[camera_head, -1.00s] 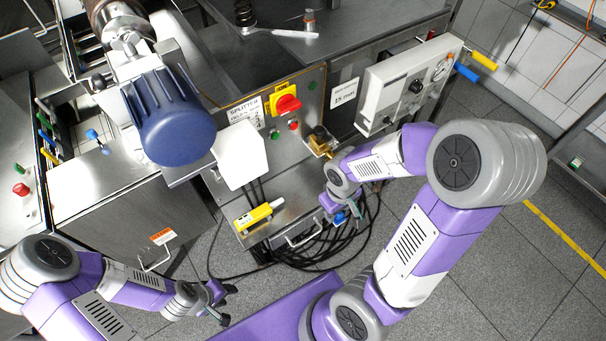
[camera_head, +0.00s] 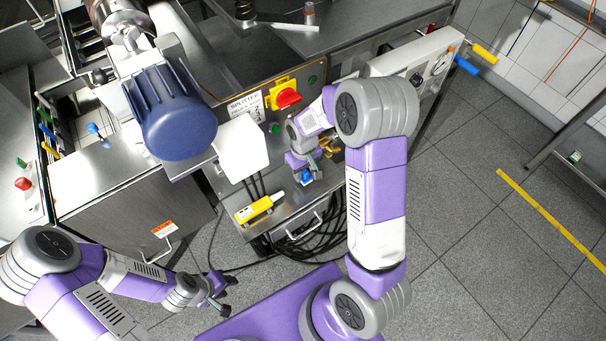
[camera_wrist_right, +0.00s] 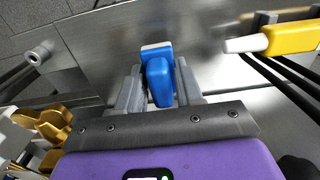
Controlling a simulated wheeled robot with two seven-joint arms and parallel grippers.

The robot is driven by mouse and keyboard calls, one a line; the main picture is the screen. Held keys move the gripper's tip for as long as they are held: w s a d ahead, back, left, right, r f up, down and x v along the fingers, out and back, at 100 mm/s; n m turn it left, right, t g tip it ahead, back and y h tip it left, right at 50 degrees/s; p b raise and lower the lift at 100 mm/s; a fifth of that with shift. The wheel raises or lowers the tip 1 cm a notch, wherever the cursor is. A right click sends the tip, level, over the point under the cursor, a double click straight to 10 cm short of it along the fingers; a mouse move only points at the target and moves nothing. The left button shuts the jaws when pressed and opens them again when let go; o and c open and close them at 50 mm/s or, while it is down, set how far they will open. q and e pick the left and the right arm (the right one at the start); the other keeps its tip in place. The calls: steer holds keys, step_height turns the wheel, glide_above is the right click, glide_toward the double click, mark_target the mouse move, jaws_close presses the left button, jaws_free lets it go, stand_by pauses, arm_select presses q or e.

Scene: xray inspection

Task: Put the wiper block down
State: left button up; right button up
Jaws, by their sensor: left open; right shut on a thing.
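The wiper block is a small blue piece with a pale edge (camera_wrist_right: 160,82). In the right wrist view it sits between the fingers of my right gripper (camera_wrist_right: 160,92), which is shut on it. In the head view the blue block (camera_head: 306,175) shows at the tip of my right gripper (camera_head: 304,172), over the steel shelf (camera_head: 285,213) below the splitter panel. I cannot tell whether the block touches the shelf. My left gripper (camera_head: 222,300) is open and empty over the floor at the lower left.
A yellow tool with a white tip (camera_head: 258,209) lies on the shelf left of the block; it also shows in the right wrist view (camera_wrist_right: 290,38). Brass fittings (camera_head: 328,146) stand close to my right wrist. Black cables (camera_head: 325,235) hang below the shelf.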

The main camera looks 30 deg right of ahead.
mark_target(303, 175)
step_height(303, 175, down, 2)
steer(key=shift+f, duration=0.2)
steer(key=shift+w+f, duration=0.25)
steer(key=shift+f, duration=0.05)
steer(key=shift+f, duration=0.15)
steer(key=o, duration=0.9)
steer(key=shift+o, duration=0.2)
